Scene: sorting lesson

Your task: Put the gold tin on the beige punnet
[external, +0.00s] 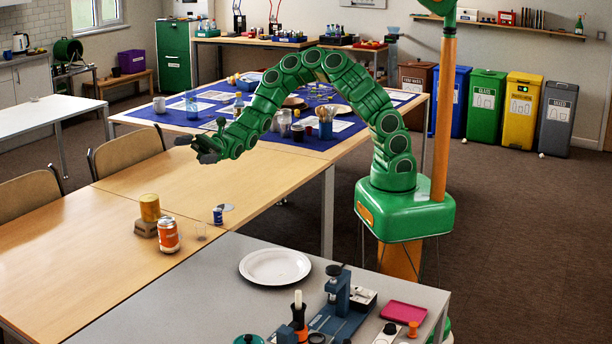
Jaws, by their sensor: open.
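The gold tin (150,207) stands upright on the wooden table at the left, with its base at the beige punnet (143,230). It appears to rest on top of the punnet, and I see no gap between them. The punnet is a low, small box, partly hidden at its right by an orange can. My gripper (193,148) is open and empty, raised in the air above and to the right of the tin, well apart from it.
The orange can (168,237) stands close at the punnet's right. A small blue can (218,216) and a clear glass (201,232) are further right. A grey table holds a white plate (275,266) and tools. Chairs (128,151) line the far-left table edge.

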